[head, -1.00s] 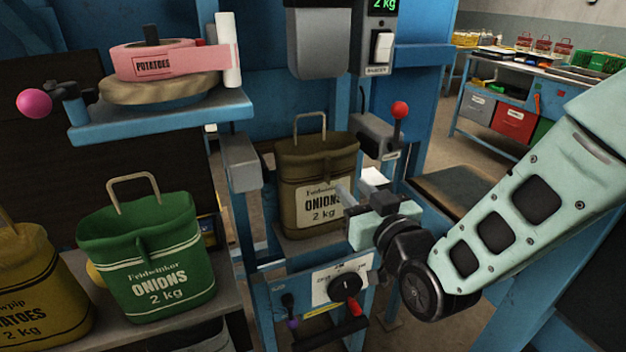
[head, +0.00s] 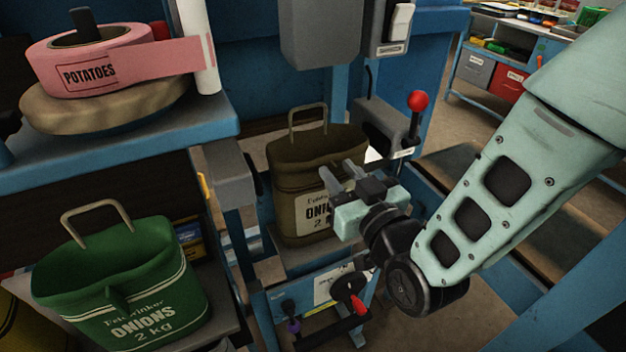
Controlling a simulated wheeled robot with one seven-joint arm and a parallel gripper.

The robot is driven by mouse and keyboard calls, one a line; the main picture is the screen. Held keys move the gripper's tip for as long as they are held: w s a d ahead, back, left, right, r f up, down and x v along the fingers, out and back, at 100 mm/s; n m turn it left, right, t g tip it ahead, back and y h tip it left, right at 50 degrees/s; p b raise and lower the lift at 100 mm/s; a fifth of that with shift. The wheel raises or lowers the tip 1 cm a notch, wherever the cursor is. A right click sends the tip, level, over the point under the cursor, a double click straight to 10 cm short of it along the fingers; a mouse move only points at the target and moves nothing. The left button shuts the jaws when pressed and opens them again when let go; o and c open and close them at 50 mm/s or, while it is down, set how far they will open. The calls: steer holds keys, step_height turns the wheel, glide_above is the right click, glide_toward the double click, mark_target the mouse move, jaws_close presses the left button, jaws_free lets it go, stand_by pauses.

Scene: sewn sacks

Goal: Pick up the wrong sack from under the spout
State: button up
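An olive-brown sack (head: 290,174) stands upright on a small platform under the grey spout (head: 320,40). Its wire handle (head: 307,118) stands up at the top, and a pale label on its front reads "ONI…", the rest covered by my gripper. My gripper (head: 341,175) is in front of the sack's right side, below its rim. The two fingers are apart with nothing seen between them. I cannot tell whether a fingertip touches the sack.
A green sack (head: 125,290) marked "ONIONS 2 kg" stands on a shelf at the lower left.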

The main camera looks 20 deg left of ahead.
steer(key=shift+w+a, duration=0.1)
steer(key=shift+w, duration=0.05)
jaws_close()
steer(key=shift+r, duration=0.15)
